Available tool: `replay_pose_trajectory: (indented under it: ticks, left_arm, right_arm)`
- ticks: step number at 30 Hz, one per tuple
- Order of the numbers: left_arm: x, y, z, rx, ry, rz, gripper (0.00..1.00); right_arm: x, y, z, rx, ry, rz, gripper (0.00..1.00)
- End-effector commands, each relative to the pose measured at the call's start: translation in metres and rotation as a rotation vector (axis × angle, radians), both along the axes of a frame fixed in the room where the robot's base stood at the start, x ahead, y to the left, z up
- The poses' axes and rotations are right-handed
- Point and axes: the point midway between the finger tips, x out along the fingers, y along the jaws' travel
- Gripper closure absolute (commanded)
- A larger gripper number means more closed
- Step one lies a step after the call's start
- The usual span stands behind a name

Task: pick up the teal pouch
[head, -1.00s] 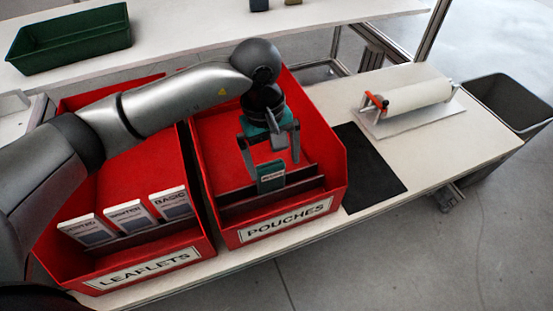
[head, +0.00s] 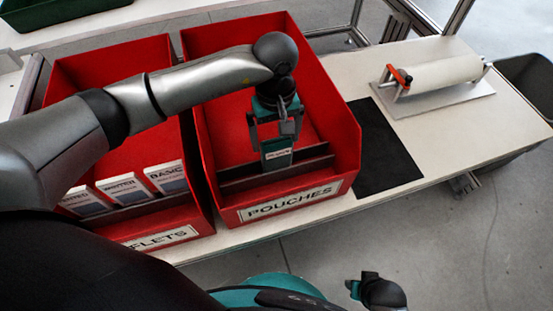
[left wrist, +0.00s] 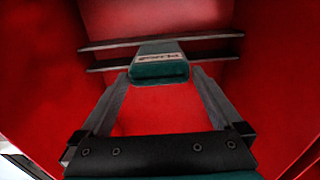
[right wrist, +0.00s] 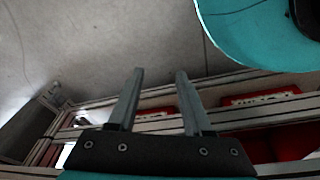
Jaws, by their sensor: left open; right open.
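The teal pouch (head: 278,158) stands upright in the front slot of the red bin labelled POUCHES (head: 352,150), with a pale label near its top. My left gripper (head: 276,141) points down into this bin, open, right at the pouch's top. In the left wrist view the pouch (left wrist: 160,70) shows between the two fingertips; I cannot tell whether they touch it. My right gripper (right wrist: 157,75) is open and empty, away from the bins. It also shows low in the head view (head: 362,284), in front of the table.
A red LEAFLETS bin (head: 120,75) with several leaflets stands close on the left. A black mat (head: 385,150) and a roll on a stand (head: 440,78) lie to the right. A dark bin (head: 530,80) stands beyond the table end. Floor in front is clear.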

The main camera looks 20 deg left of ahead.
Motion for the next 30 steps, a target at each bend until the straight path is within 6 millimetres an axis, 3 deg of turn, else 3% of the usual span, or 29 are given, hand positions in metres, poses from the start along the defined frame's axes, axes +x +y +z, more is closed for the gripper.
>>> replay_pose_trajectory:
  ticks: [11,24,30]
  left_arm:
    - [-0.001,-0.001,-0.018,-0.001,0.000,0.001,0.00]
    - [-0.004,-0.003,-0.060,-0.002,0.001,0.001,0.00]
    - [-0.004,-0.003,-0.063,-0.001,0.000,0.000,0.00]
  right_arm:
    - [0.006,0.005,0.012,0.006,-0.003,-0.002,0.50]
    - [0.023,0.012,0.044,0.017,-0.035,-0.005,0.50]
    - [0.025,0.012,0.049,0.018,-0.039,-0.005,0.50]
